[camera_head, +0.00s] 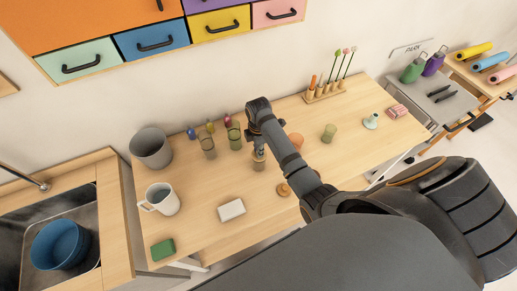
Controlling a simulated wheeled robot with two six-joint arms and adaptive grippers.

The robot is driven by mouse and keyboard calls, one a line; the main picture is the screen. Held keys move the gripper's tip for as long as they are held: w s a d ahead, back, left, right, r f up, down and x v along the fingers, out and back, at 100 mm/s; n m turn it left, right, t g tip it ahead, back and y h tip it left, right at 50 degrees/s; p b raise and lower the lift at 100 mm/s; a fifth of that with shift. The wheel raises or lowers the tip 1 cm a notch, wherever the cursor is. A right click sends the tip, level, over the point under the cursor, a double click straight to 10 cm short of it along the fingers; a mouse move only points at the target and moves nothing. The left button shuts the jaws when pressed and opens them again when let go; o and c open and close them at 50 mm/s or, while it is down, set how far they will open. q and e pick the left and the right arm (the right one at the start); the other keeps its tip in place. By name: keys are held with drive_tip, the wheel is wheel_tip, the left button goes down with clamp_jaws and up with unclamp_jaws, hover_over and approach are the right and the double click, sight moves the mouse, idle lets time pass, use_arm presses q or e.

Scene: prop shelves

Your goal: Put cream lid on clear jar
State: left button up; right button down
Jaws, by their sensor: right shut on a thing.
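My right gripper (258,146) points down over the table, with its fingertips at a small pale piece that looks like the cream lid (259,153). The gripper is shut on it. A small clear jar (258,164), tinted brownish by the wood behind it, stands upright on the table directly under the fingertips. The lid is at or just above the jar's mouth; I cannot tell whether they touch. My right forearm hides part of the table to the right of the jar. My left gripper is not in view.
Tumblers (208,148) with brushes stand left of the jar. A wooden knobbed piece (283,189), a white block (231,210), a white mug (162,199) and a grey bin (150,147) are around it. Bare table lies before the jar.

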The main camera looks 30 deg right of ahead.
drive_tip(key=shift+f, duration=0.45)
idle(1.1)
drive_tip(key=c, duration=1.2)
unclamp_jaws()
drive_tip(key=shift+r, duration=0.15)
wheel_tip(320, 180, up, 7)
drive_tip(key=shift+r, duration=0.15)
